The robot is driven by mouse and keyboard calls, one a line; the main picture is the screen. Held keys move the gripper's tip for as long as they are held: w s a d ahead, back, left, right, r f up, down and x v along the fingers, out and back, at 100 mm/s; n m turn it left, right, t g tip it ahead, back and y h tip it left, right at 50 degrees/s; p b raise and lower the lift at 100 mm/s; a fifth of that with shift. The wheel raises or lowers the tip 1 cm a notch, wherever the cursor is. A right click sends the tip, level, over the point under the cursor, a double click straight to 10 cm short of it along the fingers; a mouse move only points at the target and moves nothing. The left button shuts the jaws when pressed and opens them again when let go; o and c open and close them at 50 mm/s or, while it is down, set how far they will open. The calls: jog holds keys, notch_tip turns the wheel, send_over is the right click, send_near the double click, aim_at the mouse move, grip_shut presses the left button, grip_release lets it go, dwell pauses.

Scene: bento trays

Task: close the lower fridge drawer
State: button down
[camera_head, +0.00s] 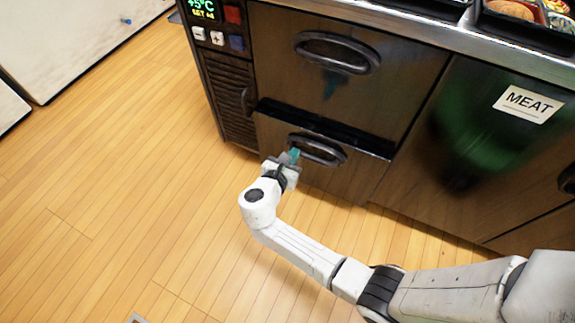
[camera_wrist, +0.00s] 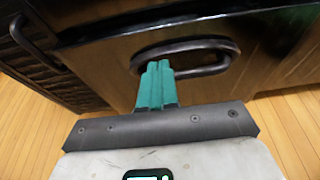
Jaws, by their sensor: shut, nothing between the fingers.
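The lower fridge drawer (camera_head: 345,182) has a dark metal front with an oval bar handle (camera_head: 330,160). A dark gap shows along its top edge, and its front stands a little out from the cabinet. My gripper (camera_head: 294,154) is at the left end of this handle, with its teal fingers together and nothing between them. In the wrist view the shut fingers (camera_wrist: 156,72) point at the drawer front (camera_wrist: 110,65) and overlap the left part of the handle (camera_wrist: 205,70). I cannot tell whether they touch it.
The upper drawer (camera_head: 400,75) above looks shut. A door with a MEAT label (camera_head: 529,104) is to the right. A control panel (camera_head: 213,22) and a vent are at the left. Trays of food (camera_head: 512,12) stand on the counter. The wooden floor (camera_head: 110,190) is clear at the left.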

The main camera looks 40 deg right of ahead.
aim_at(307, 132)
jog(key=b+x, duration=0.1)
jog(key=x, duration=0.5)
jog(key=shift+r+b, duration=0.2)
jog(key=shift+b, duration=0.2)
jog(key=shift+w+d+r, duration=0.15)
jog(key=shift+w+d, duration=0.1)
jog(key=shift+d, duration=0.5)
jog(key=d, duration=0.1)
jog(key=w+d, duration=0.1)
jog(key=d, duration=0.1)
jog(key=shift+w+d+b, duration=0.15)
jog(key=shift+d+b, duration=0.2)
jog(key=shift+w+d, duration=0.2)
jog(key=shift+d, duration=0.1)
jog(key=shift+d+r, duration=0.1)
